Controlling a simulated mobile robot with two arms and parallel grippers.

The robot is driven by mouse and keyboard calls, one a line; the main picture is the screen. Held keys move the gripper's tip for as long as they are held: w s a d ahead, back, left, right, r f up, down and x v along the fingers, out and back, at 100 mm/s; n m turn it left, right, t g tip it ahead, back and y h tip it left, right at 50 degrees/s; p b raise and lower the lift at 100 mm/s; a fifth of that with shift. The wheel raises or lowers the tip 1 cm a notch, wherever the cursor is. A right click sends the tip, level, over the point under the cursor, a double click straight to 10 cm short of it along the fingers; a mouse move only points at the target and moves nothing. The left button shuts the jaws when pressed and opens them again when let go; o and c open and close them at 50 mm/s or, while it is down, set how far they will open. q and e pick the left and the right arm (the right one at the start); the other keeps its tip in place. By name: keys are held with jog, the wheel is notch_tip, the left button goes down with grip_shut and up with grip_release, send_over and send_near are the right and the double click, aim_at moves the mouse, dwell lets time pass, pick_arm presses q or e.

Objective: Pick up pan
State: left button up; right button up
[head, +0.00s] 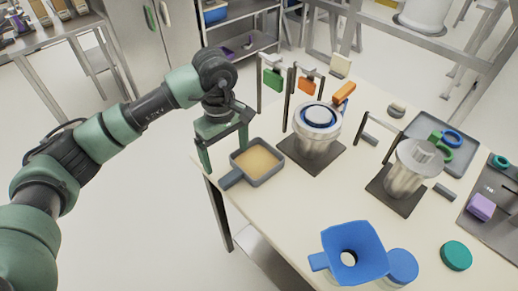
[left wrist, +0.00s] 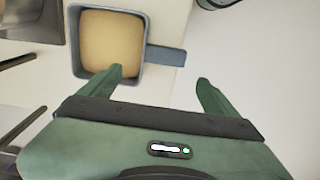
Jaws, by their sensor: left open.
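The pan (head: 257,161) is a square grey-blue dish with tan contents and a short flat handle. It sits at the left edge of the table in the head view, its handle (head: 231,178) pointing to the lower left past the edge. My left gripper (head: 225,158) is open and empty, just left of the pan and above its handle side. In the left wrist view the pan (left wrist: 107,12) is at the upper left. Its handle (left wrist: 166,56) reaches right, ahead of the gap between the open fingertips (left wrist: 160,78). My right gripper is in neither view.
On the table (head: 300,204), a metal pot with a blue ring (head: 316,130) stands on a dark mat right of the pan. A metal canister (head: 405,172), a blue funnel (head: 354,250) and a grey tray (head: 424,123) are farther right. Open floor lies left of the table.

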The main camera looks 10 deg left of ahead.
aim_at(231, 176)
pick_arm(q)
jog(key=s+f+p, duration=0.1)
jog(key=s+f, duration=0.1)
jog(key=shift+s+d+f+p, duration=0.2)
jog(key=shift+d+f+p, duration=0.15)
jog(key=shift+p, duration=0.05)
jog(key=f, duration=0.1)
jog(key=w+f, duration=0.1)
jog(key=f, duration=0.1)
jog(key=shift+d+p, duration=0.15)
jog(key=shift+p, duration=0.25)
jog(key=shift+f, duration=0.45)
jog(key=c, duration=1.4)
jog(key=shift+c, duration=0.2)
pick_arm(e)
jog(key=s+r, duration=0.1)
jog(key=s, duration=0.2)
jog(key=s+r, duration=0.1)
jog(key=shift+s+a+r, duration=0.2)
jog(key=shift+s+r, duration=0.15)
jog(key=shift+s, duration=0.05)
